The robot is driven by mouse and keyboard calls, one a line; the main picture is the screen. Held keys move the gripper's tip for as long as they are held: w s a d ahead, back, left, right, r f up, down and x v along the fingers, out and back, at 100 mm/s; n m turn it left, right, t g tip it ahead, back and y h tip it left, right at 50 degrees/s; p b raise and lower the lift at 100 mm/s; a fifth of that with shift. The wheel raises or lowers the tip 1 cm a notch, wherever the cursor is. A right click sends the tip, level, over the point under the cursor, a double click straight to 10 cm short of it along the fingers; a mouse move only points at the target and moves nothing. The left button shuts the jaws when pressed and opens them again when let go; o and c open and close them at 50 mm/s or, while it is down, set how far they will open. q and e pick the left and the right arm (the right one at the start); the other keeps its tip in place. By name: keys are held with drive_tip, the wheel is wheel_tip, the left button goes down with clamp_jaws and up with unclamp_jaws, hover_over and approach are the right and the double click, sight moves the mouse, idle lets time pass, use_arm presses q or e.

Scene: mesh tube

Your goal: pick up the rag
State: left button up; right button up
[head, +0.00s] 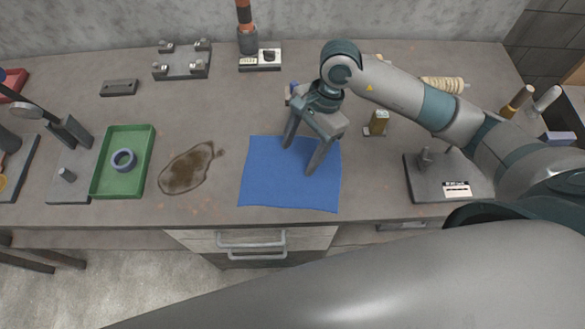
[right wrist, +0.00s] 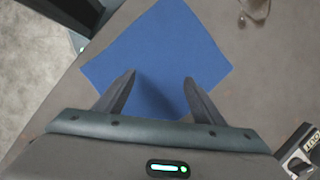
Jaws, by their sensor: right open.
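The rag (head: 275,185) is a flat blue cloth lying on the bench near its front edge, in the middle of the head view. My right gripper (head: 298,160) is over the rag's upper right part, pointing down with its fingers spread. In the right wrist view the rag (right wrist: 160,50) lies flat beyond and between the two open fingers (right wrist: 158,82), with nothing held. I cannot tell whether the fingertips touch the cloth. My left gripper is not in view.
A brown stain (head: 187,170) lies left of the rag, then a green tray (head: 148,170) with a blue-grey ring (head: 123,160). A drawer handle (head: 250,241) juts out below the bench.

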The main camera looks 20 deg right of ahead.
sight(292, 170)
drive_tip(key=shift+b+x, duration=1.4)
drive_tip(key=shift+x, duration=0.2)
clamp_jaws()
wheel_tip(292, 170, up, 12)
drive_tip(key=p, duration=0.5)
drive_tip(key=shift+r, duration=0.1)
